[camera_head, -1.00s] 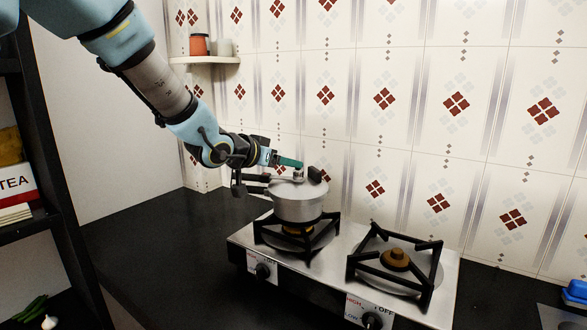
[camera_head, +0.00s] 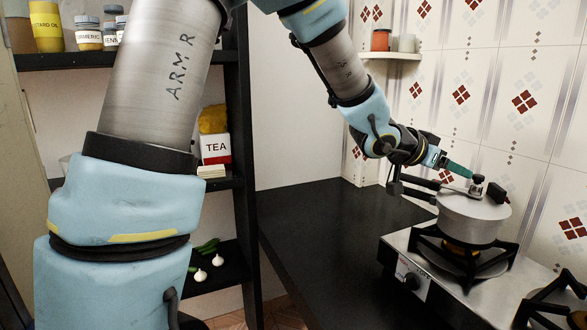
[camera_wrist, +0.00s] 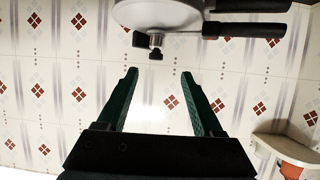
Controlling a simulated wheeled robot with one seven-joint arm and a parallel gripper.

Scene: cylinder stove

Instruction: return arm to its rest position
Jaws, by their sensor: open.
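My gripper (camera_head: 462,171) is at the end of my arm, beside the top of a silver pressure cooker (camera_head: 470,216) that sits on the left burner of the stove (camera_head: 432,284). In the wrist view my gripper's two green fingers (camera_wrist: 159,76) are apart with nothing between them. The wrist view is upside down; the cooker's lid (camera_wrist: 163,14) with its dark knob and black handles shows beyond the fingertips, and a gap of wall shows between. The head view does not show clearly whether the fingers touch the cooker.
A dark shelf unit (camera_head: 243,150) with jars, a tea box (camera_head: 215,149) and vegetables stands at the left. A small wall shelf (camera_head: 391,56) holds an orange and a grey cup. The black counter (camera_head: 330,235) left of the stove is clear. The tiled wall is close behind the cooker.

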